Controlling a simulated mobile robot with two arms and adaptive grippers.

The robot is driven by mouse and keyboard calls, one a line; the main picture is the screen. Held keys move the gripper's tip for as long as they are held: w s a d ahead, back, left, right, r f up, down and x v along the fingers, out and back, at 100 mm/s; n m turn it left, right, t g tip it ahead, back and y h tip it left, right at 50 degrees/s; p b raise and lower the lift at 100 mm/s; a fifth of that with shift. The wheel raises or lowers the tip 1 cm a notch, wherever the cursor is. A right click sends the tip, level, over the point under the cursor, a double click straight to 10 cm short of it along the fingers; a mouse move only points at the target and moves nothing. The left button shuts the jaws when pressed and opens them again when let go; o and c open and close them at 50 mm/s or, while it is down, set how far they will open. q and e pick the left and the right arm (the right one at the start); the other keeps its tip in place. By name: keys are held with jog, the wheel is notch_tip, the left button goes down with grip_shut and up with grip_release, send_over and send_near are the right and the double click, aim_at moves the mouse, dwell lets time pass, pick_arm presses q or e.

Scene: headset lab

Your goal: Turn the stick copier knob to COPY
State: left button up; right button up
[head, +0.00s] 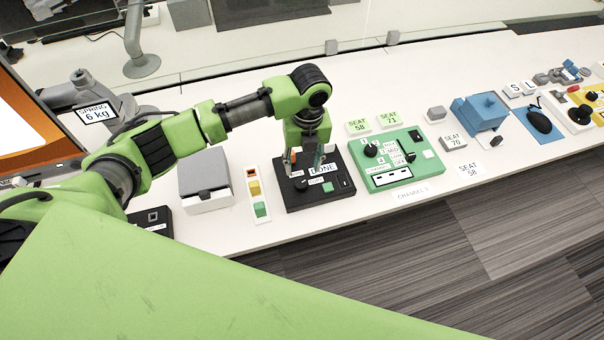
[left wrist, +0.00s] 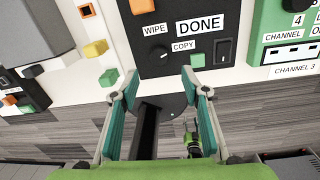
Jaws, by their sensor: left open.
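The stick copier is a black box (head: 340,196) with a white DONE label, seen under my left gripper; it also fills the top middle of the left wrist view (left wrist: 222,8). Its dark round knob (left wrist: 158,58) sits below the WIPE label (left wrist: 155,30) and left of the COPY label (left wrist: 183,46). I cannot tell clearly where its pointer aims. My left gripper (left wrist: 160,82) is open and empty, pointing down over the box, its fingers apart with the knob ahead between them. What looks like my right gripper (left wrist: 190,128) shows small and far below; its jaws are unclear.
A green channel panel (head: 402,175) with knobs stands close right of the copier. A strip with coloured blocks (head: 257,195) and a grey-white box (head: 206,180) stand to the left. The table's front edge lies just before the copier.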

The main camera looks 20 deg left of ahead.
pick_arm(q)
notch_tip(320, 180, up, 4)
jog(key=shift+f, duration=0.1)
jog(key=shift+d, duration=0.1)
dwell(0.5)
